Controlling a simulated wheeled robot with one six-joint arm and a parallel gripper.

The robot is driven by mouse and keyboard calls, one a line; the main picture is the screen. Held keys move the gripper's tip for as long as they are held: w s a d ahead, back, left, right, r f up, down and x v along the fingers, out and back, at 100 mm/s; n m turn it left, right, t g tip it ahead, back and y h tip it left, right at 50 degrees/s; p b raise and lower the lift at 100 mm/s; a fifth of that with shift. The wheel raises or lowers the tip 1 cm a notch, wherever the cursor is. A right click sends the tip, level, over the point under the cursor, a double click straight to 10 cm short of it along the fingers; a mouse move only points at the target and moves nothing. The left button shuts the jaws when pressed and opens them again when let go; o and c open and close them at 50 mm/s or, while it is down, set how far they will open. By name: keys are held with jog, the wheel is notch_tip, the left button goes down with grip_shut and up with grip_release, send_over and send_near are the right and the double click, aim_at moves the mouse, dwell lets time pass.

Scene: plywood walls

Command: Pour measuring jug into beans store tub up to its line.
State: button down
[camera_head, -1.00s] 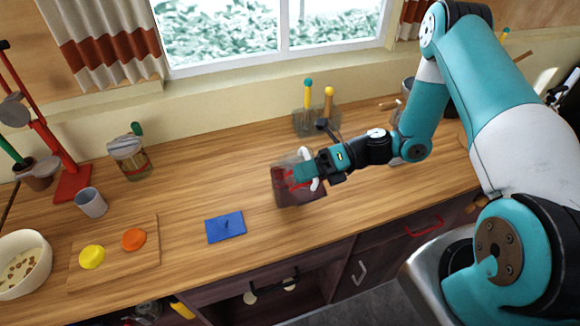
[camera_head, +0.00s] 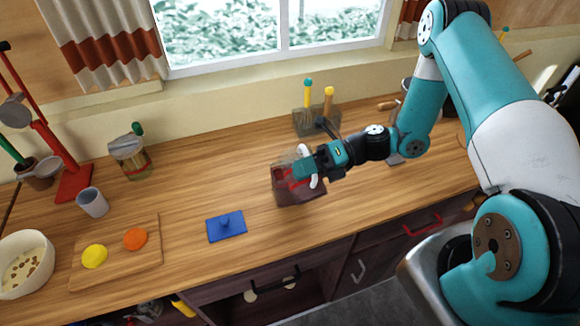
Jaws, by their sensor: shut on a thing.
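My gripper (camera_head: 310,168) is shut on the measuring jug, a clear vessel (camera_head: 291,160) with a white handle (camera_head: 313,180). The jug is in front of and above a dark maroon, see-through tub (camera_head: 300,194) on the middle of the counter, which I take as the beans store tub. Red shows around the jug and the tub's inside; I cannot tell whether it is a line or contents. The jug's tilt, any stream from it and the level in the tub are too small to tell. My gripper hides part of the jug.
A blue lid with a knob (camera_head: 226,228) lies left of the tub. A board (camera_head: 120,262) with yellow and orange pieces, a grey cup (camera_head: 92,203), a glass jar (camera_head: 131,160) and a white bowl (camera_head: 22,240) stand further left. A utensil holder (camera_head: 316,121) stands behind.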

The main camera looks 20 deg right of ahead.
aim_at(296, 148)
jog(key=shift+w+r+m+p, duration=0.55)
jog(key=shift+r+p, duration=0.1)
jog(key=shift+p, duration=0.25)
dwell(1.0)
jog(key=shift+w+a+r+m+g, duration=0.1)
jog(key=shift+w+r+m+g, duration=0.1)
jog(key=shift+w+r+m, duration=0.45)
jog(key=shift+w+r+m+g, duration=0.2)
jog(key=shift+w+r+m, duration=0.2)
jog(key=shift+w, duration=0.3)
dwell(2.4)
